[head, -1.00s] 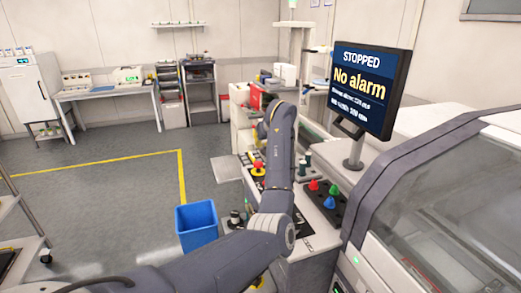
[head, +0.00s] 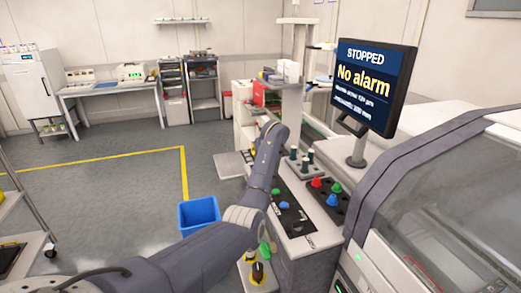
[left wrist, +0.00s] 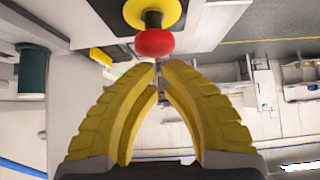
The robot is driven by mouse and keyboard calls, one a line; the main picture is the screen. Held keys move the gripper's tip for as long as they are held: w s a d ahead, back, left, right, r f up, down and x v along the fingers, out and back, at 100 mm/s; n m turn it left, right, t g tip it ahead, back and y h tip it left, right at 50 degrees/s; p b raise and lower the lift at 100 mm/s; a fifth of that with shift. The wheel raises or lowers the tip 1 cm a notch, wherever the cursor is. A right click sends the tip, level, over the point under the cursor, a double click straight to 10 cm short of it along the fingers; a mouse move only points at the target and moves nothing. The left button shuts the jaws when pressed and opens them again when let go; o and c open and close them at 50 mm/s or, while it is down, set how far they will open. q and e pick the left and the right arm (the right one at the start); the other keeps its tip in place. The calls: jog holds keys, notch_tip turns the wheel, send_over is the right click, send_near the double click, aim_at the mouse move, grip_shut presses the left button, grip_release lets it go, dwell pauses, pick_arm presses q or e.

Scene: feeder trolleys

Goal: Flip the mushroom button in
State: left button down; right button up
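The red mushroom button (left wrist: 155,42) shows in the left wrist view on a dark stem with a yellow round base (left wrist: 172,10). My left gripper (left wrist: 160,64) has yellow ribbed fingers that meet at their tips, just short of the red cap. No object shows between the fingers. Whether the tips touch the cap is hard to tell. In the head view my left arm reaches over the console (head: 318,238), and the mushroom button and left gripper are hidden behind it. My right gripper is not in view.
A monitor (head: 375,85) reads "STOPPED, No alarm". Red (head: 317,182), green (head: 335,188) and blue (head: 331,199) knobs stand on a dark plate right of my arm. Dark green posts (head: 305,165) stand behind them. A blue bin (head: 198,214) stands on the floor left of the console.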

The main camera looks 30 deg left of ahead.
pick_arm(q)
jog(key=shift+f, duration=0.2)
jog(key=shift+f, duration=1.2)
jog(key=shift+d, duration=0.1)
jog(key=shift+r, duration=0.35)
notch_tip(320, 180, up, 4)
jog(key=shift+d+r, duration=0.1)
jog(key=shift+d, duration=0.05)
jog(key=v, duration=0.9)
jog(key=shift+s, duration=0.25)
jog(key=shift+r, duration=0.1)
